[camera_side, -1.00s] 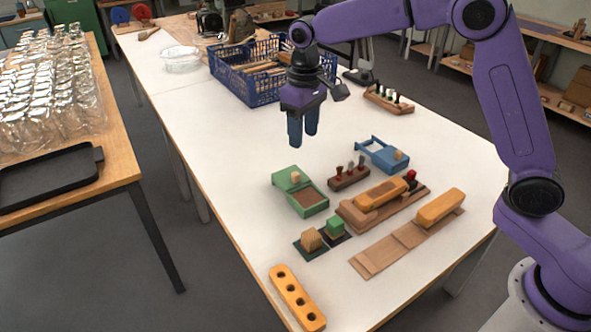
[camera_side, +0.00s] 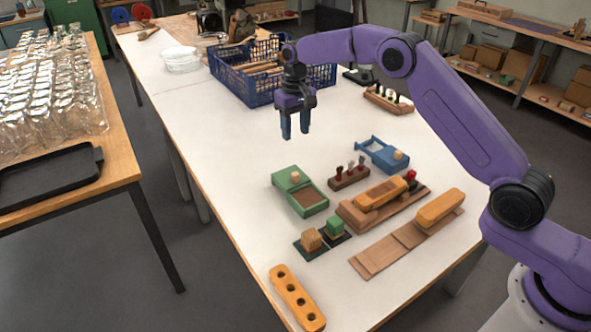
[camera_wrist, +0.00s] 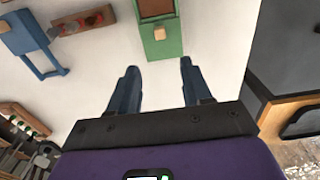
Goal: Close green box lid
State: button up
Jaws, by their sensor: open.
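The green box (camera_side: 309,201) stands on the white table in the side view. Its front part is open and shows a brown inside. Its green lid (camera_side: 286,178), with a pale wooden knob (camera_side: 295,176), sits at the back end. In the wrist view the green lid (camera_wrist: 163,47) and its knob (camera_wrist: 159,33) show at the top, beyond my fingers. My gripper (camera_side: 295,136) is open and empty, fingers down, above the table and behind the box. Its two blue fingers show apart in the wrist view (camera_wrist: 158,72).
A blue box (camera_side: 376,150) with a wooden knob stands right of the green box. A rack with red-handled tools (camera_side: 348,178) is between them. A blue crate (camera_side: 262,92) stands behind my gripper. The table left of the green box is clear.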

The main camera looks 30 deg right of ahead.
aim_at(295, 174)
notch_tip(295, 174, down, 14)
jog(key=shift+f, duration=0.1)
dwell(0.4)
grip_shut()
